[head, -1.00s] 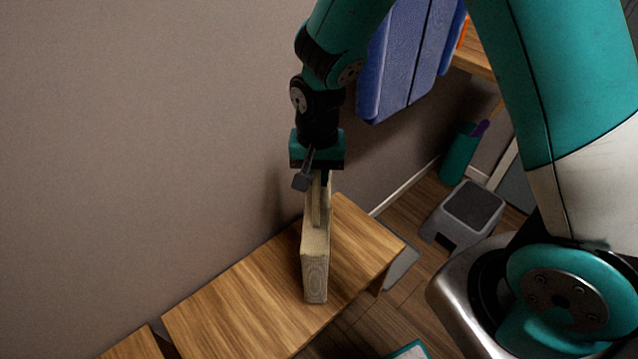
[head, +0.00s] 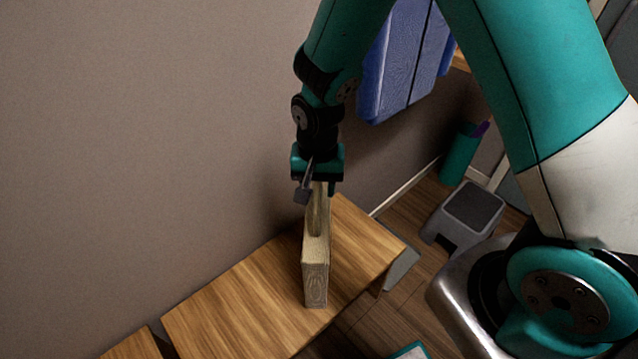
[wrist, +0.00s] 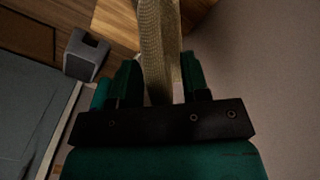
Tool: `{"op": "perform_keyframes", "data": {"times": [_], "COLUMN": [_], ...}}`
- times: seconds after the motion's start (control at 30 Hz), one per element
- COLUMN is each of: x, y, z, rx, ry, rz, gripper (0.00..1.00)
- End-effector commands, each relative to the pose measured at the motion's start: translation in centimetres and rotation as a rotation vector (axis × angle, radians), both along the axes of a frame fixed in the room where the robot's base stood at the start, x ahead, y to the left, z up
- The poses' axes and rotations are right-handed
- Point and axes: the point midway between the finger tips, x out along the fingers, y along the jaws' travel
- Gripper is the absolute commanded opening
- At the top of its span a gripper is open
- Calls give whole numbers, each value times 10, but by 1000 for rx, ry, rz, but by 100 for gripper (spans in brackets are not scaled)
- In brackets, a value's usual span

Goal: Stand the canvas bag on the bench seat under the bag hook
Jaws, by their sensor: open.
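The canvas bag (head: 315,270) is a tan, narrow, upright shape standing on the wooden bench seat (head: 245,300), close to its right end. In the head view my gripper (head: 317,190) is just above the bag, with its fingers at the bag's upper part. In the wrist view the tan canvas of the bag (wrist: 158,45) runs between the two spread fingers of my gripper (wrist: 155,85). The fingers are open, one on each side of it. I cannot tell whether either finger touches it. The bag hook is not visible.
A plain wall runs behind the bench. A blue padded thing (head: 400,65) hangs to the right of my gripper. A grey step stool (head: 465,215) and a teal bin (head: 458,155) stand on the floor to the right. The bench's left part is clear.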

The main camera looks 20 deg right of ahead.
Motion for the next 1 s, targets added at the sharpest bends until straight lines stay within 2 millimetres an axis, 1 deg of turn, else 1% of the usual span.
{"op": "perform_keyframes", "data": {"times": [0.07, 0.17, 0.4, 0.5, 0.6, 0.67, 0.77, 0.87, 0.9, 0.97, 1.0], "x": [1, 1, 1, 1, 1, 1, -4, -25, -38, -62, -80], "y": [0, 0, 0, 0, 0, 0, 2, 10, 14, 21, 26], "z": [8, 25, 79, 97, 110, 116, 127, 151, 163, 181, 192], "rx": [1, 2, 2, 2, 1, 1, 14, 67, 97, 147, 179], "ry": [-4, -7, -7, -5, -3, -3, -6, -18, -29, -51, -68], "rz": [0, 0, 0, 0, 0, 0, 32, 162, 243, 386, 486], "gripper": [42, 42, 42, 42, 42, 42, 42, 42, 42, 42, 42]}}
